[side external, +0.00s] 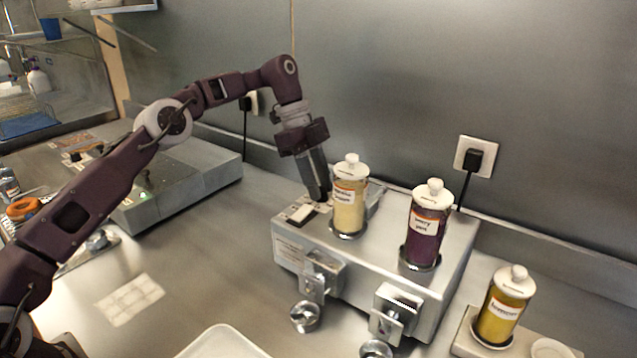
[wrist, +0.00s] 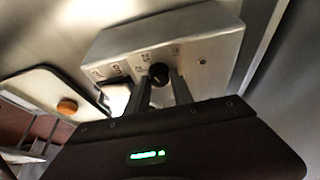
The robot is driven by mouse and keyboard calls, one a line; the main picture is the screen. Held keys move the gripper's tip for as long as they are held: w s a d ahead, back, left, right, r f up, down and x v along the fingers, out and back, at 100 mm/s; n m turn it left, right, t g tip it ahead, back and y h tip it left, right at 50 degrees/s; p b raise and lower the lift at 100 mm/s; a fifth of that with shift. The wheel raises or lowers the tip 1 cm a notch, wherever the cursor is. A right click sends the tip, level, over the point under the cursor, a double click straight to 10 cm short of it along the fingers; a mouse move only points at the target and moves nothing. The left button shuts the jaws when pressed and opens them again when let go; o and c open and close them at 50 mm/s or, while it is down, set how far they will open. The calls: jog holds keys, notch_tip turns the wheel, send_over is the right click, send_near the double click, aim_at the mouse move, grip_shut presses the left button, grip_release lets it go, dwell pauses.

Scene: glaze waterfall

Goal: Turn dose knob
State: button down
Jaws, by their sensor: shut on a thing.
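The dose knob (wrist: 159,70) is small, round and black. It sits on a pale metal face of the dispenser with small printed marks around it, in the wrist view. My gripper (wrist: 163,82) has its two dark fingers on either side of the knob, closed on it. In the side view my gripper (side external: 322,197) points down at the back left of the steel dispenser's top (side external: 390,285). The knob is hidden there behind the fingers. I cannot read which mark the knob points to.
A jar of pale yellow powder (side external: 349,205) stands close to the right of my gripper, and a purple jar (side external: 426,228) farther right. A yellow jar (side external: 503,308) stands on a separate base. A grey machine (side external: 185,182) is at left. Metal cups (side external: 305,316) sit in front.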

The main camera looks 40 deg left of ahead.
jog(key=shift+f, duration=0.1)
jog(key=c, duration=1.1)
grip_release()
